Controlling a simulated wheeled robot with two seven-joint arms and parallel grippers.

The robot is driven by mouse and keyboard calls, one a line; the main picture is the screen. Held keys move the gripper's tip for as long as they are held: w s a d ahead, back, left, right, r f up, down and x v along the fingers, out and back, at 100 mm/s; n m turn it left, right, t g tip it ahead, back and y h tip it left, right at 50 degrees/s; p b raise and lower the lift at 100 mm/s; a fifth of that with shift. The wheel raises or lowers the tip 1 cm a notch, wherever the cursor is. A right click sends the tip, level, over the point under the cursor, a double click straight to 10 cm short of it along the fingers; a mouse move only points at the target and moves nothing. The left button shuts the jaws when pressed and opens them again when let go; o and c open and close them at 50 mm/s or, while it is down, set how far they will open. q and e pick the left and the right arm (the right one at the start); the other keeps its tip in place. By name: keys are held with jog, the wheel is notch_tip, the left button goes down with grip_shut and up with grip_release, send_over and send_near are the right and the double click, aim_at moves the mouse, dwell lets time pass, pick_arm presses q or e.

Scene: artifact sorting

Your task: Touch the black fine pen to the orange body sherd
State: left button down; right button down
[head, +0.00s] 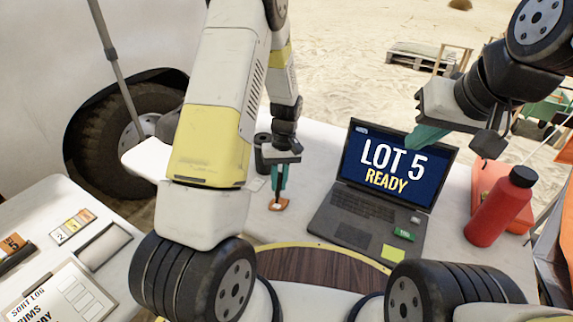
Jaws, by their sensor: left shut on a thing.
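The orange body sherd (284,203) lies flat on the white table, left of the laptop, with a pale patch on it. My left gripper (279,192) points down right above the sherd, its teal fingers shut on a thin thing, apparently the black fine pen. The pen is mostly hidden between the fingers, and I cannot tell whether its tip touches the sherd. My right gripper (420,138) hangs in the air above the laptop's upper right corner. Its teal fingertip shows, but its opening is not clear.
A laptop (345,205) reading "LOT 5 READY" stands on the table (300,150), right of the sherd. A red bottle (497,210) stands further right, beside an orange tray (487,178). A dark cup (262,153) is behind my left gripper. Another table with cards (72,227) is at left.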

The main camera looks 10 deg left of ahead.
pick_arm(q)
jog(key=shift+f, duration=0.7)
dwell(1.3)
jog(key=shift+r, duration=4.05)
